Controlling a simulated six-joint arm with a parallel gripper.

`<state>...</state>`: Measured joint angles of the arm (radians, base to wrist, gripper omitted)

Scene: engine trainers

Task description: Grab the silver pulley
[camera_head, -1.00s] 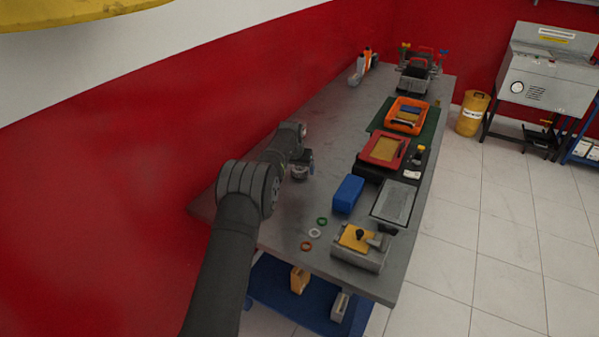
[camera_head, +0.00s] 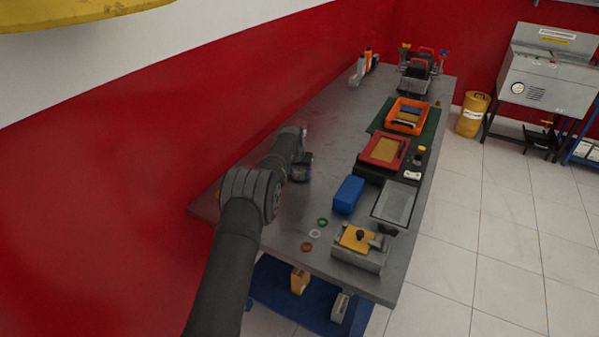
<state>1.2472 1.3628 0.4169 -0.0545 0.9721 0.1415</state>
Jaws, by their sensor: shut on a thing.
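My gripper (camera_head: 303,170) is low over the grey metal workbench (camera_head: 335,130), left of the blue box. It is shut on the silver pulley, a small round part that is mostly hidden by the gripper and arm from this side. I cannot tell whether the pulley still touches the bench top.
The blue box (camera_head: 348,194) stands to the right. Green, white and red rings (camera_head: 315,234) lie nearer the front edge. A grey block with a yellow top (camera_head: 358,242), a red tray (camera_head: 383,150) and an orange tray (camera_head: 406,116) line the right side. The bench's left middle is clear.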

